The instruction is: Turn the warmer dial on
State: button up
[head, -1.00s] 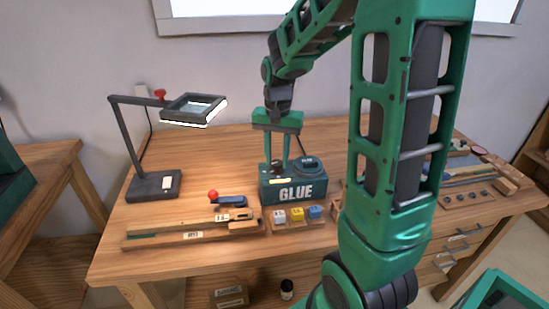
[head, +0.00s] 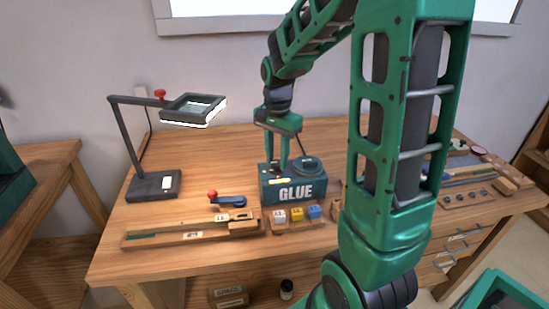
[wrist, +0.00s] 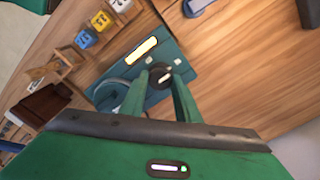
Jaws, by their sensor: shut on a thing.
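The glue warmer (head: 300,190) is a teal box lettered GLUE near the middle of the bench. A round ring (head: 307,164) is on its top. The warmer also shows in the wrist view (wrist: 190,88). Its dial (wrist: 160,77) is a dark round knob with a pale pointer mark, on the box top beside a bright pale strip (wrist: 142,50). My gripper (head: 276,180) reaches down to the box top. In the wrist view its two green fingers are shut on the dial, one on each side. The fingers hide the dial in the head view.
A tray with white, yellow and blue cubes (head: 297,214) stands just in front of the warmer. A blue lever with a red ball (head: 226,200) and a wooden slider (head: 190,232) are to the left. A lamp (head: 153,185) stands further left. Tools (head: 470,175) lie at right.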

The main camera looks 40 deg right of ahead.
aim_at(276, 162)
jog(key=shift+w+a, duration=0.1)
jog(key=shift+w, duration=0.05)
jog(key=o, duration=1)
jog(key=shift+o, duration=0.2)
notch_tip(276, 162, up, 11)
jog(key=shift+f, duration=0.15)
jog(key=s+f+n, duration=0.3)
jog(key=s+n, duration=0.1)
jog(key=s, duration=0.8)
jog(key=s+d+f+n, duration=0.1)
jog(key=s+f+n, duration=0.2)
jog(key=s, duration=0.9)
jog(key=shift+f+n, duration=0.35)
jog(key=shift+n, duration=0.05)
